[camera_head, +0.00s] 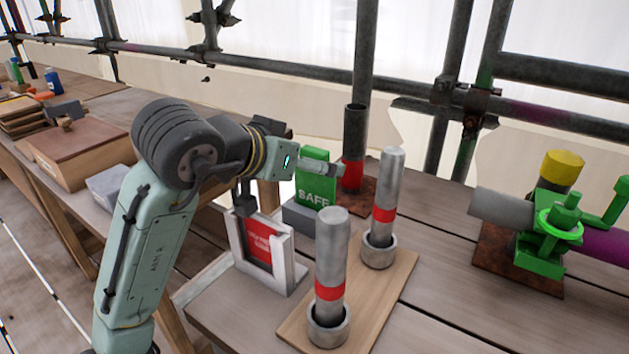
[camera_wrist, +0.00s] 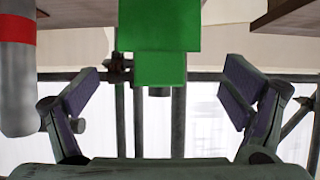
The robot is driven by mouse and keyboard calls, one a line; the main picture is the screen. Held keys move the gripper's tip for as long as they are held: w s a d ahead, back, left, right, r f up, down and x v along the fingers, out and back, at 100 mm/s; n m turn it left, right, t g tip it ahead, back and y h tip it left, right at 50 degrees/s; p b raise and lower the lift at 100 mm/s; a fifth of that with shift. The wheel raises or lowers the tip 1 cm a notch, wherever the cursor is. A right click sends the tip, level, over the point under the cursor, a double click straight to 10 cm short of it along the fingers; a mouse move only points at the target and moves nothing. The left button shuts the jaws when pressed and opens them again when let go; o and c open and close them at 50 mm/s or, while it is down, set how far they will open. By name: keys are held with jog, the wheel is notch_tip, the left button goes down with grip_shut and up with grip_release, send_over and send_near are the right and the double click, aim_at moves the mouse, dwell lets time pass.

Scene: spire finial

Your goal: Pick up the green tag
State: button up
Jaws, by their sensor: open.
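The green tag (camera_head: 316,197), marked SAFE, stands upright in a dark grey block (camera_head: 298,217) on the wooden bench. My gripper (camera_head: 322,168) is at the tag's upper part, and one finger covers a strip of it. In the wrist view the green tag (camera_wrist: 160,22) hangs into the picture from the top, centred between the spread fingers of my gripper (camera_wrist: 160,82). Clear gaps show on both sides of the tag there, and neither finger appears to touch it. The tag's lower end is out of the wrist view.
A white holder (camera_head: 290,280) with a red tag (camera_head: 262,240) stands in front of the block. Two grey posts with red bands (camera_head: 331,260) (camera_head: 387,190) stand on a board to the right. A dark pipe (camera_head: 354,135) rises behind the tag.

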jog(key=shift+x, duration=0.95)
jog(key=c, duration=1.5)
